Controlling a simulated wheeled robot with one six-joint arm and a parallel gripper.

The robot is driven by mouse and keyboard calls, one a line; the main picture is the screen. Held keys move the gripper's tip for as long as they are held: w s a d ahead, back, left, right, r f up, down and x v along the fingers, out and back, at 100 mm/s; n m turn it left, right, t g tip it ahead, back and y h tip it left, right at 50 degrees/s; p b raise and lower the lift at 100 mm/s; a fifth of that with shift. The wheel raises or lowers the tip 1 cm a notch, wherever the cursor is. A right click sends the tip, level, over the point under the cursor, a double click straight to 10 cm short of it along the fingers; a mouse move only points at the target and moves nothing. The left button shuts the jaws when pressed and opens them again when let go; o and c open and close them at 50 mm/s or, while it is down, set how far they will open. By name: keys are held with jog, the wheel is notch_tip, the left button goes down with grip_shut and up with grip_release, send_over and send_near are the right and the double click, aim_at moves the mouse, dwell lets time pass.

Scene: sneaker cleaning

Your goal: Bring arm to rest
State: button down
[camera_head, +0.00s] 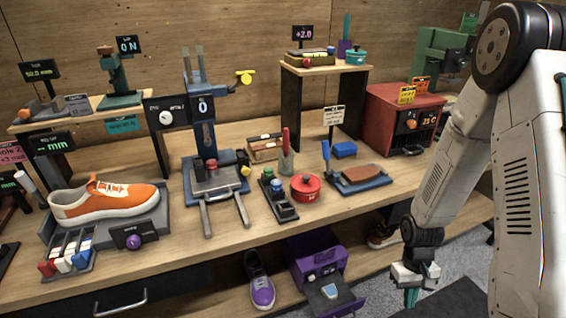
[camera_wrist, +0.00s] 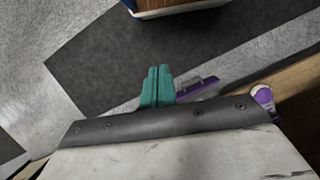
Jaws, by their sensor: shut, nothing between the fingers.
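My gripper (camera_head: 411,297) hangs low at the right in the head view, in front of the workbench's front edge and pointing down. Its teal fingers (camera_wrist: 157,88) are together in the wrist view, with nothing between them. They are over the floor, apart from any object. My white arm (camera_head: 455,160) bends down from the upper right and hides part of the bench's right end.
The wooden workbench (camera_head: 330,212) carries an orange sneaker (camera_head: 105,200), a blue press (camera_head: 205,120), a red pot (camera_head: 306,187) and a red box (camera_head: 400,115). A purple machine (camera_head: 318,262) and purple shoe (camera_head: 261,285) sit on the lower shelf. A dark mat (camera_wrist: 110,60) lies on the grey floor.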

jog(key=s+a+r+t, duration=0.1)
jog(key=s+r, duration=0.3)
jog(key=r, duration=0.9)
jog(key=s+a+r+t, duration=0.2)
jog(key=s+a+r, duration=0.2)
jog(key=r, duration=0.8)
jog(key=s+a+r+t, duration=0.2)
jog(key=s+r, duration=0.3)
jog(key=r, duration=0.8)
jog(key=shift+s+a+r+m, duration=0.3)
jog(key=shift+a+r, duration=0.05)
jog(key=shift+a, duration=0.35)
